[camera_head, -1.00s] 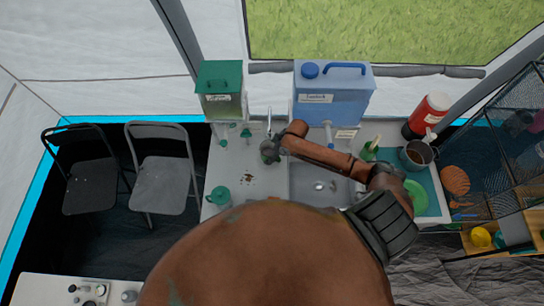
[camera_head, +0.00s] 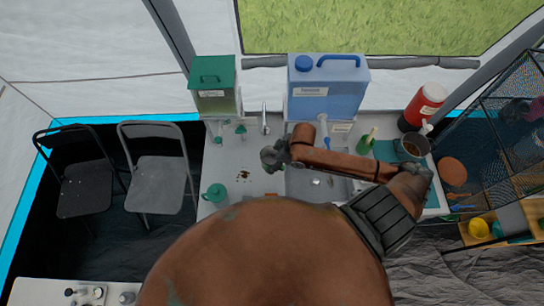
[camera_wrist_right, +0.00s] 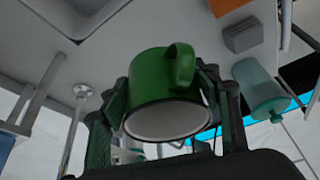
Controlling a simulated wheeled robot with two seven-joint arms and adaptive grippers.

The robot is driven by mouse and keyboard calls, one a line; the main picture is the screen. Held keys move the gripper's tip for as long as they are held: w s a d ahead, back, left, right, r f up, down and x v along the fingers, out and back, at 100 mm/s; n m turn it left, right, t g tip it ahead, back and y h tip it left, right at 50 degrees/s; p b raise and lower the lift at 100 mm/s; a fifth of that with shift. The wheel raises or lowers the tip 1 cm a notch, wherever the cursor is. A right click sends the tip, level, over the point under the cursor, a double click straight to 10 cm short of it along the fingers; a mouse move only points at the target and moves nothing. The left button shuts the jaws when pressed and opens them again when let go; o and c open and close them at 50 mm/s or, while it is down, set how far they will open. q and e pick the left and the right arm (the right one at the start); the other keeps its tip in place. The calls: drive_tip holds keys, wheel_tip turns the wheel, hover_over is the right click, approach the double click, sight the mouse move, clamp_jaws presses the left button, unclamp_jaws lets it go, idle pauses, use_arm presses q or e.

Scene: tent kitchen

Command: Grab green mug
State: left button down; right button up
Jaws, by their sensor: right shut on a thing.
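The green mug (camera_wrist_right: 165,90) shows large in the right wrist view, with its white-lined opening facing the camera and its handle at the upper right. My right gripper (camera_wrist_right: 168,112) is shut on it, with one dark finger on each side of the body. In the head view my right gripper (camera_head: 271,158) is over the counter, left of the sink and in front of the tap. The mug is too small there to make out clearly. My left gripper is not in view.
A teal lidded mug (camera_head: 215,195) stands at the counter's left front; a teal vessel (camera_wrist_right: 260,88) shows in the wrist view. The tap (camera_head: 265,119), green container (camera_head: 213,85) and blue water container (camera_head: 328,85) are behind. A pot (camera_head: 412,148) stands at right.

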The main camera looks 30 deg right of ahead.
drive_tip(key=shift+s+a+r, duration=0.2)
drive_tip(key=shift+s+r, duration=0.05)
drive_tip(key=shift+s, duration=0.35)
drive_tip(key=shift+s+a+r, duration=0.15)
drive_tip(key=shift+s+r, duration=0.15)
drive_tip(key=shift+s, duration=0.25)
drive_tip(key=shift+s+a+r, duration=0.2)
drive_tip(key=shift+s+r, duration=0.05)
drive_tip(key=shift+s, duration=0.35)
drive_tip(key=shift+s, duration=0.1)
idle(0.3)
